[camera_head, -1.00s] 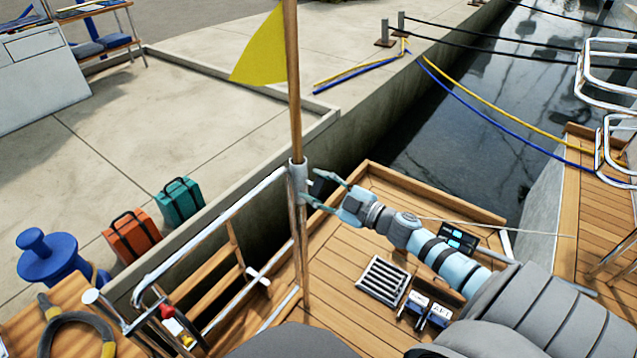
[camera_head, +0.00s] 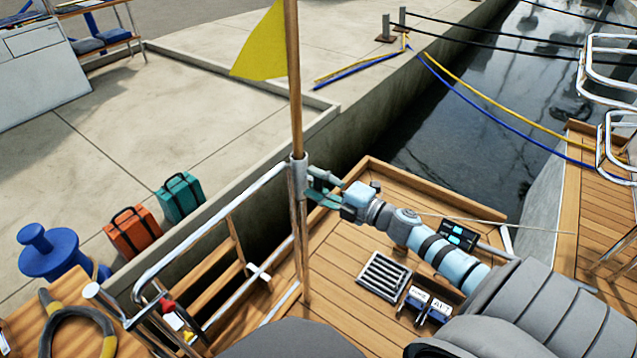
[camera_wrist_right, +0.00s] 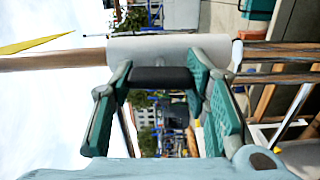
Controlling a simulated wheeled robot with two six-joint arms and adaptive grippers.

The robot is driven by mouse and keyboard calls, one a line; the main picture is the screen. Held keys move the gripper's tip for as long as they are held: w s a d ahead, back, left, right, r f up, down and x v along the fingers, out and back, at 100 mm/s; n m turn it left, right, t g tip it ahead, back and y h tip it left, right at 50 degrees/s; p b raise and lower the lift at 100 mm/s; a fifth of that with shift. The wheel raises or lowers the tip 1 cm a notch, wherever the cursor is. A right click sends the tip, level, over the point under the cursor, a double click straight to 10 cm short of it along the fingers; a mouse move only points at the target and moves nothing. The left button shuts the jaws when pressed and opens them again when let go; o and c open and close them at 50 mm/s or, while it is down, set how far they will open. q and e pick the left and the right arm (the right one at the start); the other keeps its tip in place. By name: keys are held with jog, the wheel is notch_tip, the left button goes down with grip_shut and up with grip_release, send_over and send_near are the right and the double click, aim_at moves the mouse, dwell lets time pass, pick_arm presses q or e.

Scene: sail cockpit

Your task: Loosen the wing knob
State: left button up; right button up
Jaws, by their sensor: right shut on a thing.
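The wing knob (camera_wrist_right: 160,77) is a dark bar on the grey-white clamp sleeve (camera_head: 299,170) that holds the wooden flagpole (camera_head: 295,85) to the rail. The sleeve also shows in the wrist view (camera_wrist_right: 170,48). My right gripper (camera_head: 316,186) has come in from the right at the sleeve. In the wrist view its green fingers (camera_wrist_right: 160,80) are shut on the knob, one at each end. In the head view the fingers mostly hide the knob. My left gripper is not in view.
A yellow flag (camera_head: 262,45) hangs on the pole. A chrome rail (camera_head: 205,232) runs left of it. A vent grille (camera_head: 384,275) and switches lie on the wooden deck below my right arm. Orange (camera_head: 133,232) and teal (camera_head: 180,198) cases stand on the quay.

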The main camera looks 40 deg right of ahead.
jog(key=shift+n, duration=0.4)
jog(key=o, duration=1.2)
jog(key=shift+c, duration=0.2)
jog(key=v, duration=1.2)
